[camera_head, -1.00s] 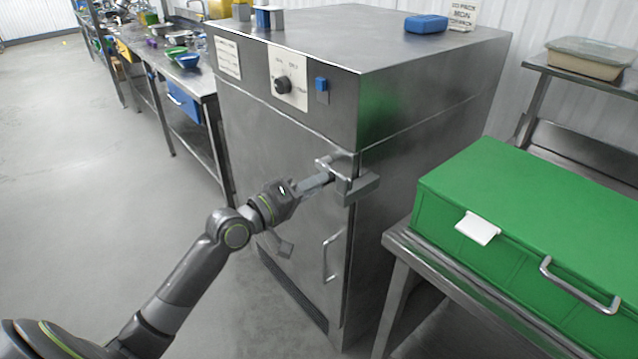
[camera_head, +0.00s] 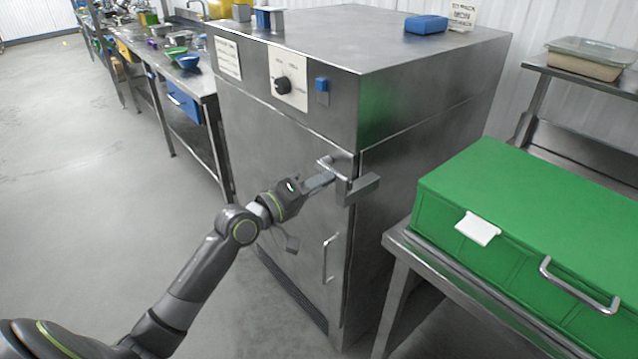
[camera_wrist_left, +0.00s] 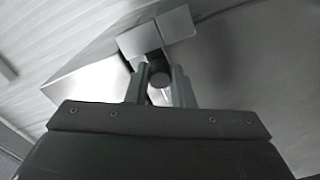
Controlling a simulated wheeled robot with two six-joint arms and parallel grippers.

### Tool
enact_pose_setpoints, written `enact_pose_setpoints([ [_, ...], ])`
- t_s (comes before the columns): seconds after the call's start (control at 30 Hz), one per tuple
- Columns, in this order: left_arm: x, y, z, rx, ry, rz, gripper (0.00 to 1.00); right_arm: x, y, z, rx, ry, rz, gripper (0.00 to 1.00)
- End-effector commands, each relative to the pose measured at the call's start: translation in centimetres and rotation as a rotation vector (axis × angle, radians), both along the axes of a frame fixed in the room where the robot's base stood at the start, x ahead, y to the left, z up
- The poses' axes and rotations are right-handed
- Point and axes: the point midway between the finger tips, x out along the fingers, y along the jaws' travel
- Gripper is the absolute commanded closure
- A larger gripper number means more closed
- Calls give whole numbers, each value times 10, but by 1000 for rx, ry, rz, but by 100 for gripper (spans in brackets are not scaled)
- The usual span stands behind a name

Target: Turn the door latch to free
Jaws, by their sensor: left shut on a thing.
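The door latch (camera_head: 362,188) is a grey metal piece at the upper right edge of the steel cabinet's front door (camera_head: 285,170), with a bar at its left. My left gripper (camera_head: 329,177) reaches in from the left and is shut on the latch. In the left wrist view the two fingers (camera_wrist_left: 160,88) stand either side of a dark round bar, with the pale latch block (camera_wrist_left: 157,35) just beyond. The door looks closed. The fingers partly hide the latch bar. My right gripper is not in view.
A vertical door handle (camera_head: 328,258) sits below the latch. A dial (camera_head: 283,86) and a blue switch (camera_head: 321,85) are above. A green case (camera_head: 540,210) on a steel table (camera_head: 400,243) stands close on the right. Open floor (camera_head: 90,220) lies to the left.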

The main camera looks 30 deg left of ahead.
Motion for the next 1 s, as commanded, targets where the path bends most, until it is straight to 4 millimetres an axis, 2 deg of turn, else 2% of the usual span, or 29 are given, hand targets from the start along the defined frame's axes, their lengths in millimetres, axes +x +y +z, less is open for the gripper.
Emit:
enact_pose_setpoints([
  [0.17,0,0,3,-30,16,0,100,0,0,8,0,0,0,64],
  [0.37,0,1,11,-123,58,1,100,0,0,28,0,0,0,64],
  [0.7,2,4,27,-394,185,2,100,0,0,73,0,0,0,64],
  [1.0,5,11,39,-652,303,2,100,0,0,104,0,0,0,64],
])
